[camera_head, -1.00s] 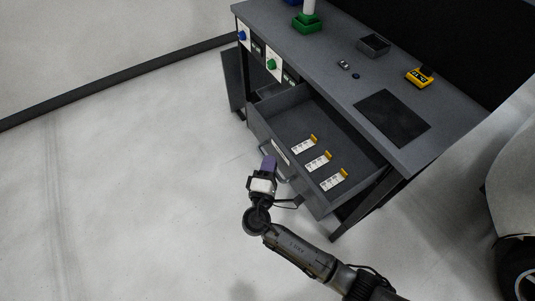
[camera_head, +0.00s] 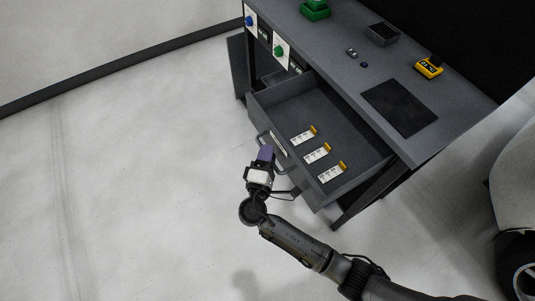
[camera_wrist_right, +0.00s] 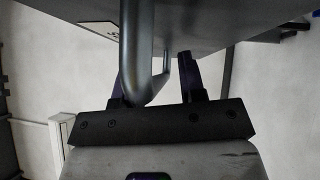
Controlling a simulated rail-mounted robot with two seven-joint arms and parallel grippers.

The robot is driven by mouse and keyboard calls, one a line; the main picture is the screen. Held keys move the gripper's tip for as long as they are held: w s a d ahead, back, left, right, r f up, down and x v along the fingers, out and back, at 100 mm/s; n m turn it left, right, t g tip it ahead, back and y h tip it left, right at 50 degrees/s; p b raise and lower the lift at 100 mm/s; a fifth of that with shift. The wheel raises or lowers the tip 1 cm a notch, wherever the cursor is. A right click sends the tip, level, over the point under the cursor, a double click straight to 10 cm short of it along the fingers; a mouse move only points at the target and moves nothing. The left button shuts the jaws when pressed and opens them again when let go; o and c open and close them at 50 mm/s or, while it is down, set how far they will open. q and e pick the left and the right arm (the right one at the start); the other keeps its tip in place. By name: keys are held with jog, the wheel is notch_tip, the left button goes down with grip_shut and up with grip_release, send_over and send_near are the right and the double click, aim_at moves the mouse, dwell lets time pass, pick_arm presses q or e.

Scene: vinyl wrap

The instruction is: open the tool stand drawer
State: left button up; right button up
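The grey tool stand drawer (camera_head: 336,108) is pulled well out from under the dark workbench top (camera_head: 335,52). Its front faces lower left and carries a bar handle (camera_head: 263,140). My right gripper (camera_head: 266,152) is at the drawer front, by the handle. In the right wrist view, the metal handle (camera_wrist_right: 137,45) runs down in front of the fingers and bends to the right. The two dark fingers (camera_wrist_right: 155,75) stand apart, the left one partly hidden behind the handle. Firm contact cannot be made out. My left gripper is not in view.
Several white-and-yellow pieces (camera_head: 317,154) lie in the drawer. On the bench are a dark pad (camera_head: 400,107), a yellow device (camera_head: 429,68), a grey bin (camera_head: 382,34) and a green holder (camera_head: 315,10). The floor left of the drawer is clear.

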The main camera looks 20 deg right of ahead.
jog(key=shift+s+a, duration=0.2)
jog(key=shift+s, duration=0.05)
jog(key=p+v, duration=0.2)
jog(key=v, duration=1.1)
jog(key=shift+s, duration=0.15)
